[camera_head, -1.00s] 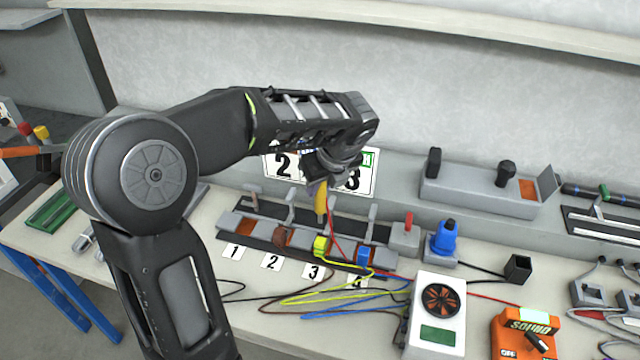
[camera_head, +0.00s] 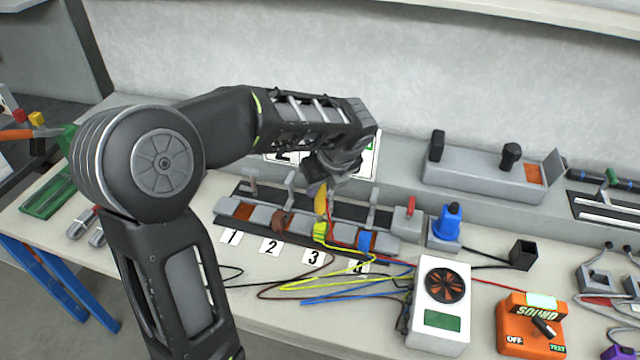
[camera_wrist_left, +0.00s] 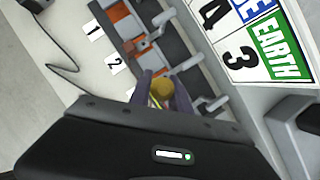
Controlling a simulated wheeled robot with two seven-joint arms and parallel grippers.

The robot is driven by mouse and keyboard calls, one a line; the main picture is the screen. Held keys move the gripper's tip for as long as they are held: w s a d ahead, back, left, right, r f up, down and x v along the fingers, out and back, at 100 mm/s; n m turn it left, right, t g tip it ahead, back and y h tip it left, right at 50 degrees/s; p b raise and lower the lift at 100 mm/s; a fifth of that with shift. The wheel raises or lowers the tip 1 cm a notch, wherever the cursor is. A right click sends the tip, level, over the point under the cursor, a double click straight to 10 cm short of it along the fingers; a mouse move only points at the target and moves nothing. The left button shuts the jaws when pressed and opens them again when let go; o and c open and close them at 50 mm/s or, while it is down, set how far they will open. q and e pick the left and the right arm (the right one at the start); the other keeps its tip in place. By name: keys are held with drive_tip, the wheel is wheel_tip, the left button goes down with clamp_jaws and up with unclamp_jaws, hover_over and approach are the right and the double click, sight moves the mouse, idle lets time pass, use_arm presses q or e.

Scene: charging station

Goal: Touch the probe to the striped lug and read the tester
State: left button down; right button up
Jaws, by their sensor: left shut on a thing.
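My left gripper (camera_head: 324,178) is shut on a yellow probe (camera_head: 320,198), which points down above the terminal block (camera_head: 222,217). The probe's yellow end also shows between the fingers in the left wrist view (camera_wrist_left: 162,92). The yellow-green lug (camera_head: 320,232) sits at label 3, just below the probe tip. I cannot tell whether the tip touches it. The orange tester (camera_head: 512,322) stands at the front right, marked SOUND, OFF and TEST, with a black knob and a pale lit window. My right gripper is out of view.
A brown lug (camera_head: 281,219) and a blue lug (camera_head: 365,240) sit on the same block, with upright levers behind. A white box (camera_head: 450,334) with a round grille and green panel stands left of the tester. Loose coloured wires cross the table in front of the block.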

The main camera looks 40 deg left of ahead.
use_arm(q)
drive_tip(key=shift+f+b, duration=0.35)
drive_tip(key=shift+f, duration=0.2)
idle(0.4)
drive_tip(key=shift+f, duration=0.15)
idle(1.1)
wheel_tip(320, 180, up, 6)
drive_tip(key=p, duration=0.6)
idle(0.3)
